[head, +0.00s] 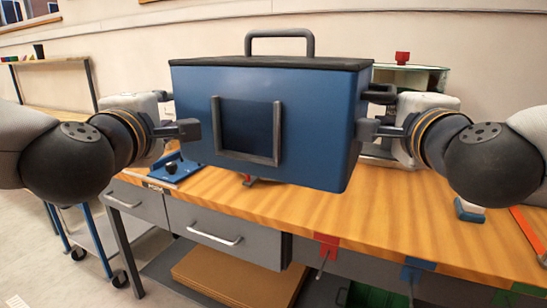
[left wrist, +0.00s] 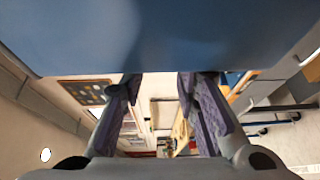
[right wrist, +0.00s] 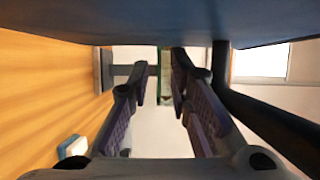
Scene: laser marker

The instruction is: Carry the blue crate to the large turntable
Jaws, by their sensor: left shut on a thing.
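The blue crate (head: 300,125) is level in the middle of the head view, above the wooden workbench. It has a dark lid, a grey top handle and a grey frame on its front. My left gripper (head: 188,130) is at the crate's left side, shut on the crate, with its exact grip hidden. My right gripper (head: 370,130) is at the right side, close to the dark side handle (head: 380,94). In the right wrist view its fingers (right wrist: 160,88) stand apart, and whether they clamp the handle is unclear. I cannot identify the large turntable.
The workbench (head: 430,225) has grey drawers (head: 215,235). A blue fixture with a black knob (head: 172,168) lies at left. A blue-and-white block (head: 468,210) sits at right. A red item (head: 402,58) tops a pale cabinet behind. A blue cart (head: 95,240) stands at left.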

